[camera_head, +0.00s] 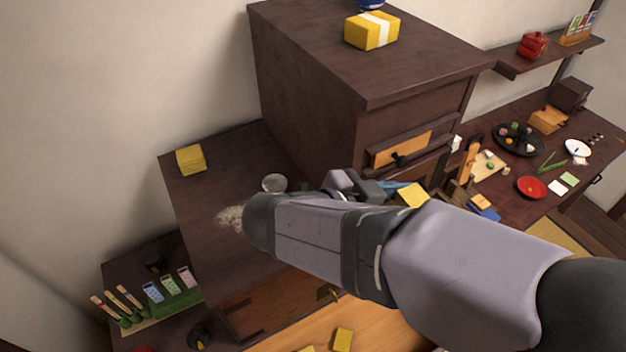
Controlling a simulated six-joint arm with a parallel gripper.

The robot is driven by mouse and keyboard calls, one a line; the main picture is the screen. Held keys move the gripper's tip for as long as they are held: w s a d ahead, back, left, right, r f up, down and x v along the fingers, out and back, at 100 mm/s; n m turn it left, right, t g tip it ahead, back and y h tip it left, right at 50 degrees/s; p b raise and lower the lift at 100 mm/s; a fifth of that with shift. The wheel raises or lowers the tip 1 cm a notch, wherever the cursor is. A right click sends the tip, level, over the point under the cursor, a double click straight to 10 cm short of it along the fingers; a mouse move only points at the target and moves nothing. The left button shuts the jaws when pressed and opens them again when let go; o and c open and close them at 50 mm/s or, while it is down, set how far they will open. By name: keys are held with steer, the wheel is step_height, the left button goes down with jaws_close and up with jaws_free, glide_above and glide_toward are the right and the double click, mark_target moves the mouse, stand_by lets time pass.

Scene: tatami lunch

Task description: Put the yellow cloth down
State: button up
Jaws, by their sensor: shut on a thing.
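My gripper (390,189) shows only in part above my arm, which hides most of it. It is shut on what looks like the yellow cloth (412,196), a small flat yellow piece at its right end, held in front of the drawer cabinet. The cloth's lower edge is hidden by my arm. Another folded yellow piece, like a stack of cloths (190,159), lies at the back left of the low dark cabinet top (225,190).
White powder (232,217) and a small round bowl (274,183) are on the low top, beside my arm. The tall drawer cabinet (310,90) bears a yellow block with a white band (372,31). The right counter is crowded, with a red plate (531,187) and black tray (518,151).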

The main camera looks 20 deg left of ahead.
steer(key=s+a+f+n+t+y+b, duration=0.15)
steer(key=a+n+y, duration=0.25)
steer(key=a, duration=0.6)
steer(key=s+a+f+n+t+y, duration=0.1)
steer(key=a+f+n+t+y, duration=0.25)
steer(key=a, duration=0.75)
steer(key=w+a+r+n+g+y+b, duration=0.1)
steer(key=w+a+n+g+y+b, duration=0.3)
steer(key=a+n+y, duration=0.7)
steer(key=shift+w+y, duration=0.55)
steer(key=shift+w, duration=0.5)
steer(key=shift+f, duration=0.15)
steer(key=shift+f+b, duration=1.7)
steer(key=shift+f, duration=3.3)
